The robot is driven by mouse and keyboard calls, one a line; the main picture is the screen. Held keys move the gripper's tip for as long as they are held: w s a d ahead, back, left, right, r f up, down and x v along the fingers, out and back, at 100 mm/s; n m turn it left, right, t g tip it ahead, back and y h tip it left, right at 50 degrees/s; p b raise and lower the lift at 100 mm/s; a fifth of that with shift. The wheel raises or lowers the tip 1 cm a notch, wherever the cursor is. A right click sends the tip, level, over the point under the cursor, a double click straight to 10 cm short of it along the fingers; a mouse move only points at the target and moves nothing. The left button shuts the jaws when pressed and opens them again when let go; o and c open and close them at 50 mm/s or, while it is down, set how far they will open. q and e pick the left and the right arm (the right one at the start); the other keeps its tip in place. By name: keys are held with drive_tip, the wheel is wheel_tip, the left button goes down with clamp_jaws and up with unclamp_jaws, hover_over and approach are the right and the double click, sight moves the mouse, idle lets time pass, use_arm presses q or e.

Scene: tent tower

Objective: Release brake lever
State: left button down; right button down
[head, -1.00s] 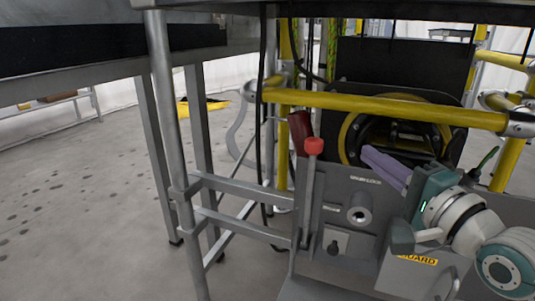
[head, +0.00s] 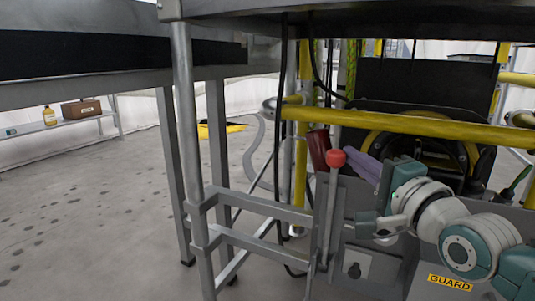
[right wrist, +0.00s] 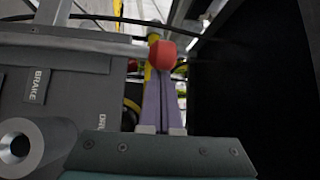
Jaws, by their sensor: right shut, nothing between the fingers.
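The brake lever is a grey rod with a red knob (head: 336,158), standing nearly upright beside the grey panel. In the right wrist view the red knob (right wrist: 162,55) shows just beyond the fingertips, and a BRAKE label (right wrist: 37,86) is on the panel at left. My right gripper (head: 357,158) has purple fingers, shut and empty, pointing left just to the right of the knob. The fingers also show in the right wrist view (right wrist: 156,78), pressed together. I cannot tell whether they touch the knob. My left gripper is out of view.
A yellow rail (head: 400,122) crosses above the gripper and lever. A dark red object (head: 318,148) is just behind the knob. Grey frame legs (head: 186,110) stand to the left. The panel carries a GUARD label (head: 449,283). Open floor (head: 80,200) lies far left.

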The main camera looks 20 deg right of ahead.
drive_tip(key=shift+s+a, duration=0.1)
drive_tip(key=s+a+f+n+t+y+b, duration=0.3)
drive_tip(key=s+a+n+b, duration=0.4)
drive_tip(key=a, duration=0.4)
drive_tip(key=s+f+t+b, duration=0.1)
drive_tip(key=s+t, duration=0.1)
drive_tip(key=shift+s+f+n+t+y, duration=0.25)
drive_tip(key=shift+f+n+t+y, duration=0.05)
drive_tip(key=shift+f+n, duration=0.1)
drive_tip(key=shift+r, duration=0.1)
idle(0.4)
